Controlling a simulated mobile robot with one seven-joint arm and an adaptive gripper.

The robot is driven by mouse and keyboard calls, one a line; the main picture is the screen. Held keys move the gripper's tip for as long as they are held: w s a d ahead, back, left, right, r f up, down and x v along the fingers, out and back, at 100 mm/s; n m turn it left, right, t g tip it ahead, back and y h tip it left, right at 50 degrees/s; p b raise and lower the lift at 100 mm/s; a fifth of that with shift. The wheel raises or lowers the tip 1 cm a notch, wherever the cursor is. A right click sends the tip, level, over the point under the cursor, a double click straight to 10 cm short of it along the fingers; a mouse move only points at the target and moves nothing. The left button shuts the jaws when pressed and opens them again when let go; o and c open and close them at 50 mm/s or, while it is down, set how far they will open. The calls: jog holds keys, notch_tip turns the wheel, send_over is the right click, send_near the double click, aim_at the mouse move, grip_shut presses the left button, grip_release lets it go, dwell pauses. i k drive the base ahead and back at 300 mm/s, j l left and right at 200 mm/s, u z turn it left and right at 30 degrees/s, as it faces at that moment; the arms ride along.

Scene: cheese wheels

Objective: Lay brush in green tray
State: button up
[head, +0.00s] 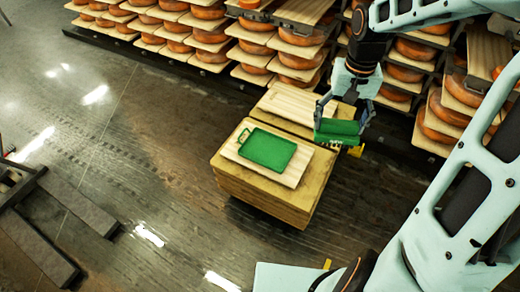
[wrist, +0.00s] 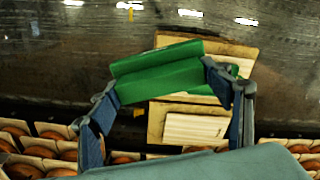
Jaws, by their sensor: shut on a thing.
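The green tray (head: 266,150) is a flat, rectangular piece with a handle loop at its upper left. It lies on a pale wooden board on top of a wooden block. My gripper (head: 341,122) is shut on the green brush (head: 337,129) and holds it in the air to the right of the tray. In the wrist view the brush (wrist: 165,80) spans between the two fingers of my gripper (wrist: 160,84). It hides most of the tray there; a strip of green shows behind it at the right. The underside of the brush cannot be made out.
The pale board (head: 292,179) sits on the wooden block (head: 262,196). A second board-topped block (head: 290,103) stands just behind. Racks of orange cheese wheels (head: 209,36) line the back and right. A dark metal frame (head: 40,225) lies at the left; the floor between is clear.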

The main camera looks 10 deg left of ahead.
aim_at(268, 161)
jog(key=i+j, duration=0.15)
jog(key=j, duration=0.15)
jog(key=i+j, duration=0.15)
jog(key=j, duration=0.2)
jog(key=i+j, duration=0.35)
jog(key=i, duration=0.2)
